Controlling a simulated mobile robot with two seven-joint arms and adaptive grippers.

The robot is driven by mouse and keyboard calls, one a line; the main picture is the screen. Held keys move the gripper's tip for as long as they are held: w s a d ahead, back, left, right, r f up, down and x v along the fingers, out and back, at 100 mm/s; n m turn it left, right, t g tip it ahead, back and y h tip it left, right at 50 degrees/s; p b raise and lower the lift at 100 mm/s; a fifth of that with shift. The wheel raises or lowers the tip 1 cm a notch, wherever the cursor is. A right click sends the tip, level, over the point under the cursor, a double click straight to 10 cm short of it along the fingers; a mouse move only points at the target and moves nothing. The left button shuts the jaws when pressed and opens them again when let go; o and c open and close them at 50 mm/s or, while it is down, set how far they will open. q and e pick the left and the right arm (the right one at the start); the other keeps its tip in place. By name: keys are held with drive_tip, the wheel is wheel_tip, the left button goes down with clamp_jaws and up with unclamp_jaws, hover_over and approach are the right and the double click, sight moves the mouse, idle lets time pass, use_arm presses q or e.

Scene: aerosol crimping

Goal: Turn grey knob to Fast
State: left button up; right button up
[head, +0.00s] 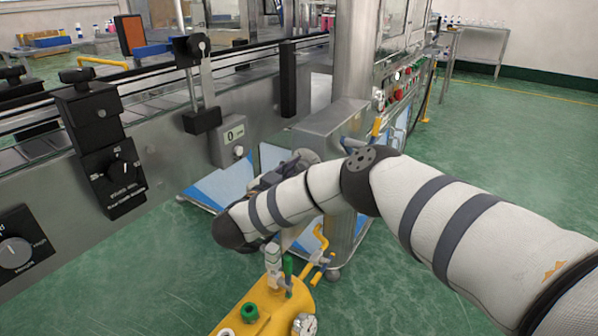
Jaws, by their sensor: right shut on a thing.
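A grey round knob (15,252) on a black plate is at the lower left edge of the head view, partly cut off; its lettering is too small to read. A black knob (118,172) on another black plate sits to its upper right. My right gripper (278,178) is near the middle, well to the right of both knobs and mostly hidden behind my right arm. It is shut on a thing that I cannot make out. My left gripper is out of view.
A steel conveyor machine (160,155) runs along the left and back. A small counter (234,134) is mounted on its side. A yellow tank (265,305) with valves stands below my right arm. Green floor (500,150) is clear at the right.

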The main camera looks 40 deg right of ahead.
drive_tip(key=shift+m, duration=0.3)
drive_tip(key=m, duration=0.3)
drive_tip(key=shift+m+p, duration=0.3)
drive_tip(key=shift+m, duration=0.1)
drive_tip(key=m, duration=0.4)
drive_tip(key=shift+m, duration=0.3)
drive_tip(key=m, duration=0.4)
drive_tip(key=shift+p, duration=0.35)
drive_tip(key=shift+m, duration=2.4)
drive_tip(key=o, duration=1.2)
drive_tip(key=shift+c, duration=0.2)
